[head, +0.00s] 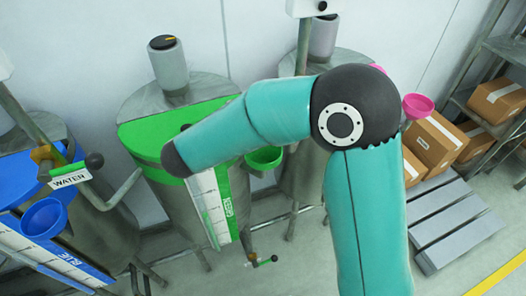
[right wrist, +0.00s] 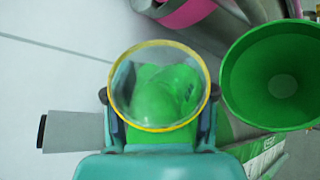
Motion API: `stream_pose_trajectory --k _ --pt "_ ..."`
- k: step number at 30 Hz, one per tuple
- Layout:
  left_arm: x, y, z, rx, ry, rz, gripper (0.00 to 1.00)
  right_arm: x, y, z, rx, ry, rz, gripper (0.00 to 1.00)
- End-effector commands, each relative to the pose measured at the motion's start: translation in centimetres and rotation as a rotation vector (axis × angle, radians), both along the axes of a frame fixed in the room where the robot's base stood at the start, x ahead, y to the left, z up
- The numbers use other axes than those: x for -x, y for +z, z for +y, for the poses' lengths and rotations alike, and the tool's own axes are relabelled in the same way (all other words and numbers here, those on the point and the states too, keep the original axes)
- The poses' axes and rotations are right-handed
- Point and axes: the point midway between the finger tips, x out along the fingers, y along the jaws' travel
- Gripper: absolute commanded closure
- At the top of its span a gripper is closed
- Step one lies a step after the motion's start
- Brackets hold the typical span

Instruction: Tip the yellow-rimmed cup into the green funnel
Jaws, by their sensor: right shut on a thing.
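The yellow-rimmed cup (right wrist: 158,128) is see-through and shows in the right wrist view with its round mouth facing the camera. My right gripper (right wrist: 158,98) is shut on it, one dark finger on each side. Green shows inside the rim; I cannot tell whether it is contents or the drum behind. The green funnel (right wrist: 282,85) is just right of the cup, apart from it in the picture. In the head view the green funnel (head: 264,158) hangs at the green-lidded drum's right side, just below my right forearm. That arm hides the cup and right gripper there. My left gripper is not seen.
The green-lidded drum (head: 140,137) stands behind my right arm. A blue funnel (head: 44,217) and a WATER lever (head: 70,177) are at left, a pink funnel (head: 417,105) at right. Boxes (head: 436,141) and a grey pallet (head: 450,225) lie farther right.

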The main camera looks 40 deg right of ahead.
Motion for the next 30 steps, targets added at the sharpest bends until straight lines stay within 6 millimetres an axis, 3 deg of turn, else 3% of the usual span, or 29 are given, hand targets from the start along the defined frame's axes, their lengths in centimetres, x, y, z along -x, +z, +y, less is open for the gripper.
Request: stream_pose_trajectory --k 12,30 --pt "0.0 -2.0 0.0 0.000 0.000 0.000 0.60 0.0 -0.7 0.1 -0.024 0.002 -0.084 0.80" --pt "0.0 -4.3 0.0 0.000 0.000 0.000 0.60 0.0 0.0 0.0 -0.077 0.001 -0.270 0.80"
